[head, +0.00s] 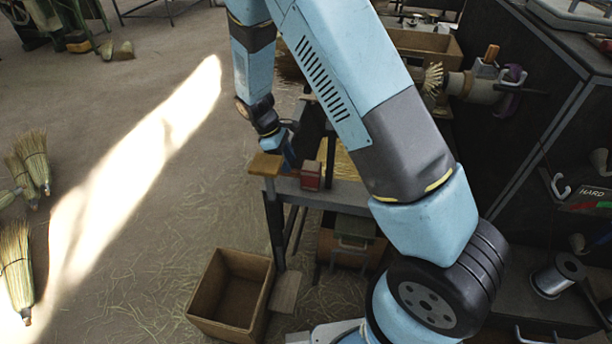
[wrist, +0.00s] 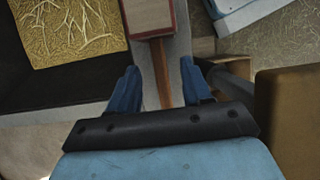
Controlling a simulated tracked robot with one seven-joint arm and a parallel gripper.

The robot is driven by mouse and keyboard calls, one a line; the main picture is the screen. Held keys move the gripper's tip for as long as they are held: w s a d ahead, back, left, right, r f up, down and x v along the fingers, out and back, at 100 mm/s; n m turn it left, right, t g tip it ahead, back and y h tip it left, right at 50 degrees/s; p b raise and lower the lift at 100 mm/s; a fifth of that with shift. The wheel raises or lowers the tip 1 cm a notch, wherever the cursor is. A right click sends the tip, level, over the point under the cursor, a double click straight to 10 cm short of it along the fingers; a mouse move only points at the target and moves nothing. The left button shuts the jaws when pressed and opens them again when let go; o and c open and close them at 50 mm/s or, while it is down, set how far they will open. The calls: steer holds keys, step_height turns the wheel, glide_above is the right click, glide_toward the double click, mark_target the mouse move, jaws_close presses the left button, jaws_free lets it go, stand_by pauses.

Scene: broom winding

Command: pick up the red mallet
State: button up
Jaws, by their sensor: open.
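The red mallet lies on the narrow grey bench. Its red block-shaped head (head: 311,175) shows in the head view, just right of my gripper (head: 288,153). In the wrist view the mallet's head (wrist: 150,18) is at the top, and its wooden handle (wrist: 161,72) runs down toward my gripper (wrist: 162,78). The two blue fingers are open, one on each side of the handle in the picture, with gaps on both sides. I cannot tell how far above the bench the fingertips are. The handle is mostly hidden by my gripper in the head view.
A tan block (head: 265,165) sits at the bench's left corner, close to my gripper; it also shows in the wrist view (wrist: 290,115). A straw-filled tray (wrist: 70,35) is at the upper left there. An open wooden box (head: 230,290) stands on the floor. Brooms (head: 15,262) lie far left.

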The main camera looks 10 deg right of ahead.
mark_target(293, 173)
steer(key=shift+x, duration=2.8)
steer(key=shift+w+a+f, duration=0.1)
steer(key=shift+w+a, duration=0.05)
steer(key=shift+w, duration=0.05)
jaws_close()
